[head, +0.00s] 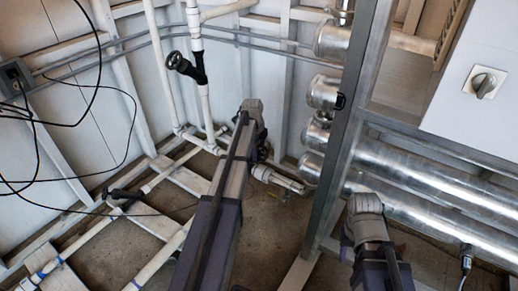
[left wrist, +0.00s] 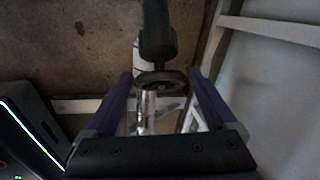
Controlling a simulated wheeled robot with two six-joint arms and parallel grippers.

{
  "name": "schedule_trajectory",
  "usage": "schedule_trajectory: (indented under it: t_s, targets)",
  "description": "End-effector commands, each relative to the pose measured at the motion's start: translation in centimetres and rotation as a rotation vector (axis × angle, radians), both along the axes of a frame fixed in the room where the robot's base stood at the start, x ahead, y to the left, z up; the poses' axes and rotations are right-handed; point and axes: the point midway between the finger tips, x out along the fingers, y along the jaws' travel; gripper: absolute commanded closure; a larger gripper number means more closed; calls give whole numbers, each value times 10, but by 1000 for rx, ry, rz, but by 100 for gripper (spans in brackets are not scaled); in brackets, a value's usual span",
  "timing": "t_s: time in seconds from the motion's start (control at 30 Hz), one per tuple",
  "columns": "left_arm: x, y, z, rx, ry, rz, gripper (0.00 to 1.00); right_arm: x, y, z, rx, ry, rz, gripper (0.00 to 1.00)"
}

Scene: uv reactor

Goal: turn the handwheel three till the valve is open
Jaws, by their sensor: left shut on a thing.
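A black handwheel (left wrist: 162,79) shows in the left wrist view, on a black valve stem or body (left wrist: 157,35). My left gripper (left wrist: 160,75) has one dark purple finger on either side of the wheel and is shut on its rim. In the head view my left gripper (head: 262,151) is at the middle, beyond my arm, and the held wheel is mostly hidden there. I cannot read the valve's position.
Another black valve (head: 186,67) sits on the white pipes at the back wall. A further black valve (head: 122,195) is low at the left. A metal post (head: 338,130) and large silver pipes (head: 430,185) stand to the right. Black cables hang at the left.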

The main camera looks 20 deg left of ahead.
Motion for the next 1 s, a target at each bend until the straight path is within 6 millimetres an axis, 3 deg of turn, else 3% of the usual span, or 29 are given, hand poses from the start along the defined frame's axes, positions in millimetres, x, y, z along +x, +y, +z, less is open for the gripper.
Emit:
schedule_trajectory:
  t_s: [0.47, 1.0]
  targets:
    - [-17, -7, -10, -50, -317, 320, 65, 0, 0, -34, 1, -2, -1, 61]
    - [-23, -14, -19, -100, -668, 669, 66, 1, 0, -89, 2, -5, 0, 61]
